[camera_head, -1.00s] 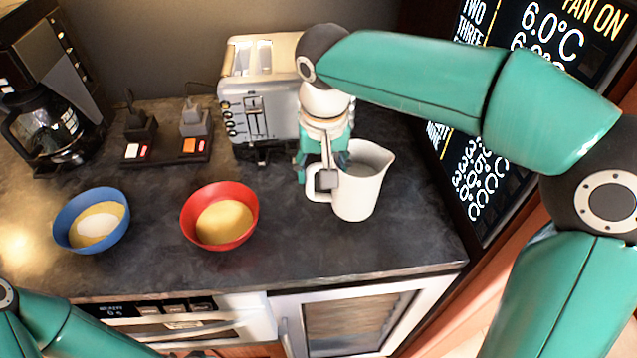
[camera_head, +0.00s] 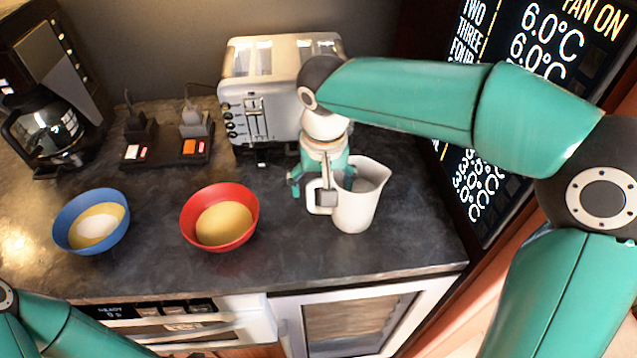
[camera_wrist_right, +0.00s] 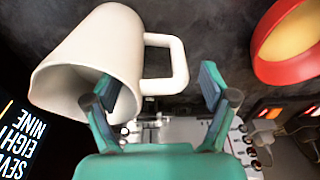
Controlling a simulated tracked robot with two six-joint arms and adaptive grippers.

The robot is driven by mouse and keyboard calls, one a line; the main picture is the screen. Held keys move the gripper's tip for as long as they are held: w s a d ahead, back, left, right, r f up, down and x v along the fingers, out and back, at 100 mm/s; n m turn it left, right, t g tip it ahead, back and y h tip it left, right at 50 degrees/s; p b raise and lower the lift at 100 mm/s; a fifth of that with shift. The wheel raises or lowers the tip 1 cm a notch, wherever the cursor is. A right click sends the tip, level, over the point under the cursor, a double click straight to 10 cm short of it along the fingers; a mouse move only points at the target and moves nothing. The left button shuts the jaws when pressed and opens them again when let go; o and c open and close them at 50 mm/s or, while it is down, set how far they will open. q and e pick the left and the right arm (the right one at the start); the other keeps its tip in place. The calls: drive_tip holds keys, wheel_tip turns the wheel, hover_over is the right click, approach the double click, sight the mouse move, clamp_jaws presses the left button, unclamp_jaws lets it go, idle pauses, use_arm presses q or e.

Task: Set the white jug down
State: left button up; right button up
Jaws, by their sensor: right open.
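The white jug (camera_head: 357,207) appears to stand upright on the dark countertop, right of the red bowl, its handle towards the left. In the right wrist view the jug (camera_wrist_right: 105,45) fills the upper left, with its handle (camera_wrist_right: 178,65) reaching between the spread fingers. My right gripper (camera_head: 320,184) is open at the handle, fingers apart on either side. In the wrist view the right gripper (camera_wrist_right: 160,90) shows a clear gap between its fingertips and the handle. Of my left arm only links show at the lower left; its gripper is out of view.
A red bowl (camera_head: 220,242) and a blue bowl (camera_head: 72,235), both with yellowish contents, stand to the left. A toaster (camera_head: 248,90) is behind the gripper, a coffee maker (camera_head: 45,125) at far left. A display panel (camera_head: 480,195) borders the right. The countertop (camera_head: 280,258) is clear in front.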

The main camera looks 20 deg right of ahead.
wheel_tip(320, 180, up, 12)
drive_tip(key=s+p, duration=0.1)
drive_tip(key=shift+s+a, duration=0.2)
drive_tip(key=shift+s, duration=0.1)
idle(0.5)
